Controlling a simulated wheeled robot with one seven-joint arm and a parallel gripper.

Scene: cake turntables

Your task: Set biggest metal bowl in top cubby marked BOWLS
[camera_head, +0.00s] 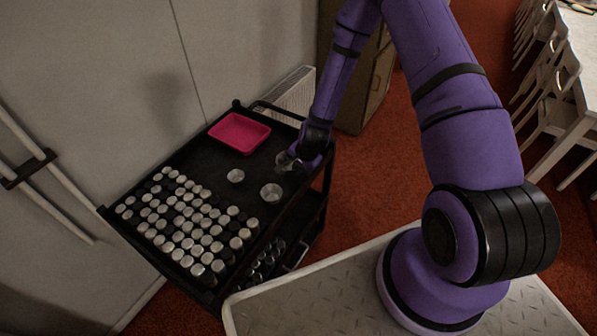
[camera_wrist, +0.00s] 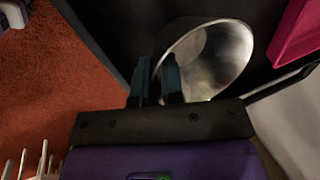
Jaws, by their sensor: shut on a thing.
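My gripper (camera_head: 292,157) is over the back right end of a black cart. It is shut on the rim of a metal bowl (camera_head: 283,163), partly hidden by my gripper in the head view. In the wrist view the two fingertips (camera_wrist: 157,72) pinch the near left side of this bowl (camera_wrist: 222,55), whose shiny inside shows. I cannot tell whether the bowl still touches the cart top. Two more metal bowls, one smaller (camera_head: 236,175) and one nearer (camera_head: 271,193), rest on the cart. No cubby marked BOWLS shows in either view.
The black cart (camera_head: 190,160) also carries a pink tray (camera_head: 239,132) and many rows of small metal-topped containers (camera_head: 185,225). A brown cabinet (camera_head: 362,85) and a white radiator (camera_head: 293,92) stand behind it. White chairs (camera_head: 548,85) and a table are at right. Red floor lies between.

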